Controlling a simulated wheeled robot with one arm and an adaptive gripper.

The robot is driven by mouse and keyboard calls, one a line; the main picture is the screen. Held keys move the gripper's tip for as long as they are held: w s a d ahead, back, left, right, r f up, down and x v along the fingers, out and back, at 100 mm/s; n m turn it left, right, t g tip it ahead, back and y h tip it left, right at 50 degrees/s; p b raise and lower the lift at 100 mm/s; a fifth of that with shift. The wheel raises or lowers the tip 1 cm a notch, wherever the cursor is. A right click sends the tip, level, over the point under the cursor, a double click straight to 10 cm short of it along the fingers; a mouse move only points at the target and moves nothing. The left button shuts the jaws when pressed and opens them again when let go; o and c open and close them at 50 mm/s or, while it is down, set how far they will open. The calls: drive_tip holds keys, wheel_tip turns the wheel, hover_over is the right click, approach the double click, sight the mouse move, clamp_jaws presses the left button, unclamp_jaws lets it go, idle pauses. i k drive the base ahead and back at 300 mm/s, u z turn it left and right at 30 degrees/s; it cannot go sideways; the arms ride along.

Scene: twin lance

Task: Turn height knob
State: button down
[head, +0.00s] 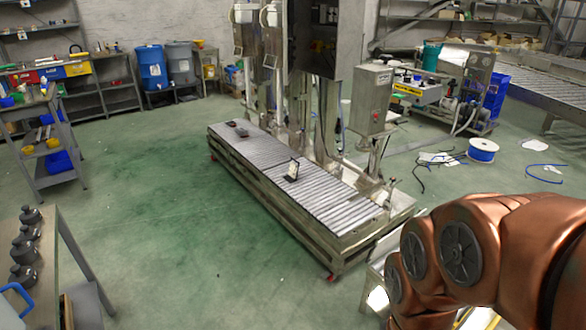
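Tall steel lance columns (270,60) stand behind a low roller conveyor (330,200) in the middle of the head view. I cannot make out for certain which part is the height knob. A small dark-topped post (391,184) rises near the conveyor's right end. A grey control box (371,98) with a small red button is mounted on a post beside the columns. My copper-coloured arm fills the lower right, but my gripper is not in view.
A blue cable reel (482,150) and loose cables lie on the floor at right. A bench with dark bottles (25,250) stands at lower left. The green floor (150,200) left of the conveyor is clear.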

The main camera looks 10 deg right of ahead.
sight(386, 57)
drive_tip(key=i, duration=1.25)
